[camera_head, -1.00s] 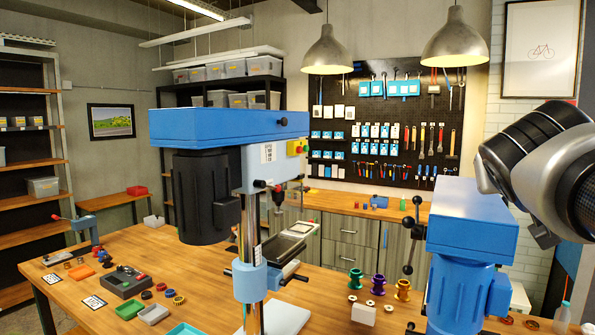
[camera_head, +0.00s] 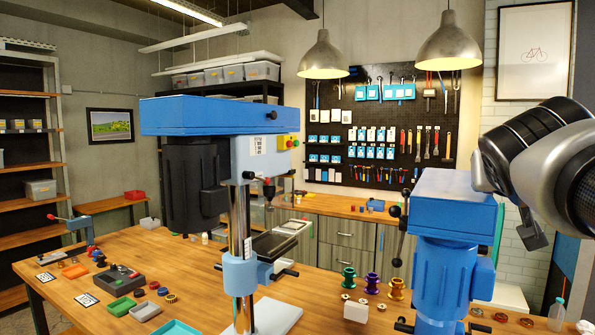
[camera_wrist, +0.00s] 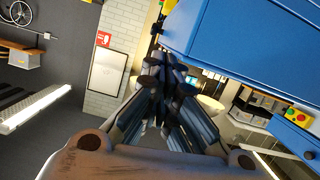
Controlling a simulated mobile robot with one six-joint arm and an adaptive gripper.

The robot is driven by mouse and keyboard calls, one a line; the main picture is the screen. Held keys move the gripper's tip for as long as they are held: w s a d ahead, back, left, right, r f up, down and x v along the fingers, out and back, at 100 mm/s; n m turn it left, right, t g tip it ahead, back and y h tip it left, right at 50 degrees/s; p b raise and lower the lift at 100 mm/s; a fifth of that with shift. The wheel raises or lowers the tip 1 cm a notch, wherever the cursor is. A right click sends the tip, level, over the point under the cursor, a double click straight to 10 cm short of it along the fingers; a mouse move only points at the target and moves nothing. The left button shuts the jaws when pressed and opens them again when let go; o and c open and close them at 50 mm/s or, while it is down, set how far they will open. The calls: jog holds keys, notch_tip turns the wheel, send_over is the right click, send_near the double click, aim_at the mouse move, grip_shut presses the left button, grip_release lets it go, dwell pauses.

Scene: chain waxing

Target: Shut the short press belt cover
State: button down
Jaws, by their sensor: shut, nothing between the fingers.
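The short press (camera_head: 445,285) stands at the right of the bench in the head view. Its blue belt cover (camera_head: 455,204) is a box on top; I cannot tell from here whether it is fully down. In the wrist view my gripper (camera_wrist: 168,75) is shut and empty. A large blue housing (camera_wrist: 250,45) fills the upper right of that view, close to the fingertips; I cannot tell whether they touch it or which press it belongs to.
The taller press (camera_head: 222,115) stands to the left on the wooden bench (camera_head: 105,255). Coloured spools (camera_head: 371,285) stand left of the short press, and a clear bottle (camera_head: 557,314) to its right. Small parts and trays lie at the bench's left.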

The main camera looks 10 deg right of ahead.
jog(key=shift+r+p, duration=0.45)
jog(key=shift+r, duration=0.05)
jog(key=r+p, duration=0.2)
jog(key=r, duration=0.2)
jog(key=shift+s+a+p, duration=0.25)
jog(key=shift+s+p, duration=0.15)
jog(key=f+v, duration=0.1)
jog(key=v, duration=0.7)
jog(key=s+a+f+n+g+y, duration=0.2)
jog(key=s+a+f, duration=0.3)
jog(key=f, duration=0.8)
jog(key=s+a+f+n+g+y, duration=0.2)
jog(key=a+f, duration=0.5)
jog(key=f, duration=0.6)
jog(key=s+a+f+n+g+y, duration=0.2)
jog(key=s+a+f, duration=0.4)
jog(key=f, duration=0.7)
jog(key=s+g+y, duration=0.1)
jog(key=s+y, duration=0.1)
jog(key=shift+s+g+y, duration=0.3)
jog(key=shift+s+y, duration=0.1)
